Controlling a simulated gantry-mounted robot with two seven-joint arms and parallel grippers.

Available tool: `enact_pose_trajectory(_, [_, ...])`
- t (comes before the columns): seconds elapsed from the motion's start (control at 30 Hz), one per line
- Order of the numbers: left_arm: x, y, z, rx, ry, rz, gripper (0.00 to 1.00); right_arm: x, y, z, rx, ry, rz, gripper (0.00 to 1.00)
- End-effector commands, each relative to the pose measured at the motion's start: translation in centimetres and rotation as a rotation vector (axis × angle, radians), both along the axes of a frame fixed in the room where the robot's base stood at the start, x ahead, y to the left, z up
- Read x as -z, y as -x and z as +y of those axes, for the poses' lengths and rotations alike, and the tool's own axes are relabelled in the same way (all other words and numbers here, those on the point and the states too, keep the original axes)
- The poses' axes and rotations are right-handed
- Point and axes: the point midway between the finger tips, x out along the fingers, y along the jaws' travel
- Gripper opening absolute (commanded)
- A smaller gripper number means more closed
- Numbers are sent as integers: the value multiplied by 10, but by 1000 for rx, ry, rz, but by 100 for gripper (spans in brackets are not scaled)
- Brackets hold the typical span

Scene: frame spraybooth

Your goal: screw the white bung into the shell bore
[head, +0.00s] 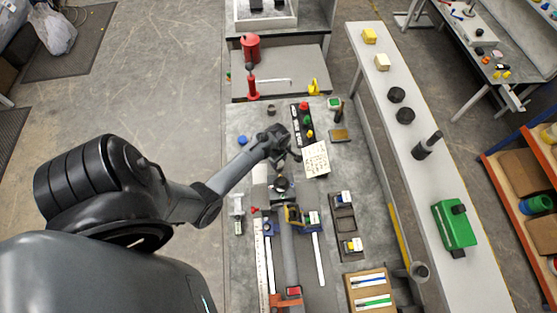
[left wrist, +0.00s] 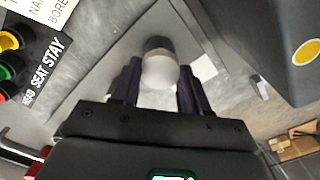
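The white bung (left wrist: 160,70) sits between the two fingers of my left gripper (left wrist: 158,92) in the left wrist view. Its near part is white and rounded and its far end is grey-brown. Both fingers appear to touch its sides. In the head view my left gripper (head: 296,156) is over the bench, beside a printed card, and the bung cannot be made out there. A dark round part (head: 281,184) lies just below the gripper on the frame fixture; I cannot tell whether this is the shell, and no bore opening is clear. My right gripper is not in view.
The printed card (head: 316,160) and a black strip (head: 295,118) with red, green and yellow caps lie near the gripper. A grey tube (head: 290,258) and a ruler (head: 261,265) run along the bench front. A black two-well tray (head: 344,222) stands to the right.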

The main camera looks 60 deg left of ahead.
Motion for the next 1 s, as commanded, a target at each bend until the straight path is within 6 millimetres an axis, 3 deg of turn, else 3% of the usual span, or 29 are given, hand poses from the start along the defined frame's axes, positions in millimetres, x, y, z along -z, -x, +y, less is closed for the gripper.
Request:
enact_pose_trajectory(0.13, [0,0,0,52,-1,0,16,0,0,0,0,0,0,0])
enact_pose_trajectory(0.4, [0,0,0,357,-1,1,16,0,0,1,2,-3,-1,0])
enact_pose_trajectory(0.8, [0,0,0,418,0,1,16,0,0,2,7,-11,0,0])
enact_pose_trajectory(1.0, [1,0,0,639,-1,1,16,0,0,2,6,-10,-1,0])
